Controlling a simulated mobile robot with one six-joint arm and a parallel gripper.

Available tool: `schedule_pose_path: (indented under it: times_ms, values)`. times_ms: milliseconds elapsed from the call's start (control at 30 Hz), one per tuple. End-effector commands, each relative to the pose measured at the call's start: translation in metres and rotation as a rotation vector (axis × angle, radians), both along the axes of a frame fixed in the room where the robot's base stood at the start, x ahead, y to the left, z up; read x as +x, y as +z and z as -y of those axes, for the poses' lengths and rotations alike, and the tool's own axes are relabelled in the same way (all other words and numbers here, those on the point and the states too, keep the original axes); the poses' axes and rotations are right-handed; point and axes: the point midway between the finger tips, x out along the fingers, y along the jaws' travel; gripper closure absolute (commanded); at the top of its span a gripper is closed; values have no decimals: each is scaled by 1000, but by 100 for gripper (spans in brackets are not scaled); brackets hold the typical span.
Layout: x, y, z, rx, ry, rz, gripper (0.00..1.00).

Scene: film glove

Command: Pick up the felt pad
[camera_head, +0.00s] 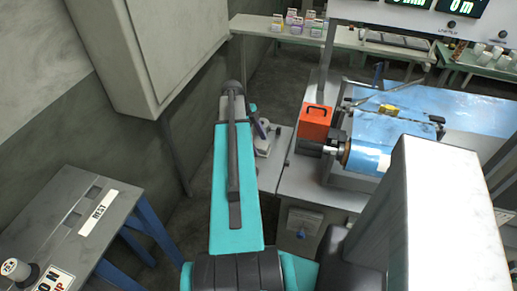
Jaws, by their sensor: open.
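I cannot make out a felt pad in the head view. My own turquoise arm link rises through the middle of the picture and hides part of the floor and benches behind it. My gripper does not show clearly; the far end of the arm is hidden behind this link. What the gripper faces cannot be seen.
A grey bench (62,215) with blue legs stands at the left, below a wall cabinet (160,45). An orange box (315,123) stands beside a machine with a blue roll (369,159). A back shelf (262,29) holds several small packs (293,20). Grey floor shows between.

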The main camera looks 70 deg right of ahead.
Motion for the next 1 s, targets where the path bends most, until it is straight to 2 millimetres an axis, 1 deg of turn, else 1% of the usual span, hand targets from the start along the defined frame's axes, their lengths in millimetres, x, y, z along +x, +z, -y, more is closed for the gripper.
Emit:
schedule_pose_path:
  times_ms: [100,300,833,867,1000]
  values:
    - [-4,-9,0,1,0,-1,31]
    - [-7,-17,0,0,0,0,31]
    - [-8,-17,0,0,-1,0,31]
    - [-8,-17,0,0,-1,0,35]
    - [-8,-17,0,0,-1,0,58]
